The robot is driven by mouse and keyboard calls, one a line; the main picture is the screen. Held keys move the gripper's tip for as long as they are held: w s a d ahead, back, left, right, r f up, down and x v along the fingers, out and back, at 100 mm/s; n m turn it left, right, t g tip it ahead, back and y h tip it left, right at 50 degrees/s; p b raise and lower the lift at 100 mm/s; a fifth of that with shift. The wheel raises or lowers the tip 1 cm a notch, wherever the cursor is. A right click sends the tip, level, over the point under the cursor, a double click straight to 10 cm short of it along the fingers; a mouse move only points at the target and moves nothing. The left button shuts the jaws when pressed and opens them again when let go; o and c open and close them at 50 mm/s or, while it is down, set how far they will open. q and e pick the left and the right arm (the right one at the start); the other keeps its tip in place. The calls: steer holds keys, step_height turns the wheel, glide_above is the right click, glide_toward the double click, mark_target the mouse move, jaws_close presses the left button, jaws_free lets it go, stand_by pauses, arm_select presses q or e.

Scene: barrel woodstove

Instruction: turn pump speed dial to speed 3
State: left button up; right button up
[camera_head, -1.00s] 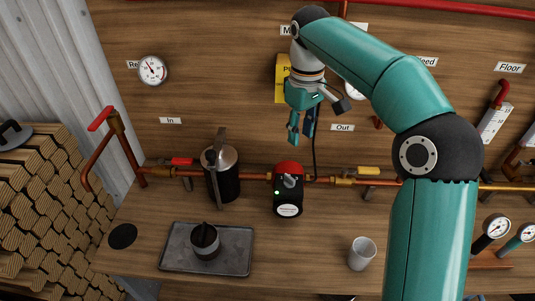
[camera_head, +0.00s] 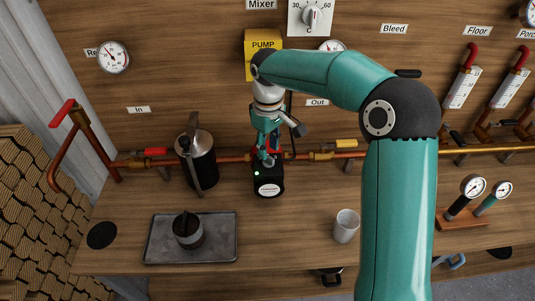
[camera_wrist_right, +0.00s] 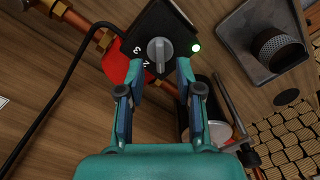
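The pump (camera_head: 269,186) is a black box with a red part behind, on the pipe at the back of the bench. Its grey speed dial (camera_wrist_right: 160,52) shows in the right wrist view, its grip bar lying along the picture's vertical. The digits 3 and 2 show left of the dial, and a green light (camera_wrist_right: 196,48) glows right of it. My right gripper (camera_head: 266,157) is at the pump's top front. In the wrist view its fingers (camera_wrist_right: 160,68) are apart, one on each side of the dial's lower end; I cannot tell whether they touch it. My left gripper is out of view.
A metal canister (camera_head: 197,155) stands left of the pump. A grey tray (camera_head: 160,251) holding a dark pot is in front of it. A cup (camera_head: 345,226) stands to the right. Copper pipe (camera_head: 232,158) with valves runs along the wall. A black cable (camera_wrist_right: 58,85) passes beside the pump.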

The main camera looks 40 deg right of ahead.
mark_target(268, 160)
steer(key=shift+f, duration=1.45)
steer(key=shift+a, duration=0.1)
jaws_close()
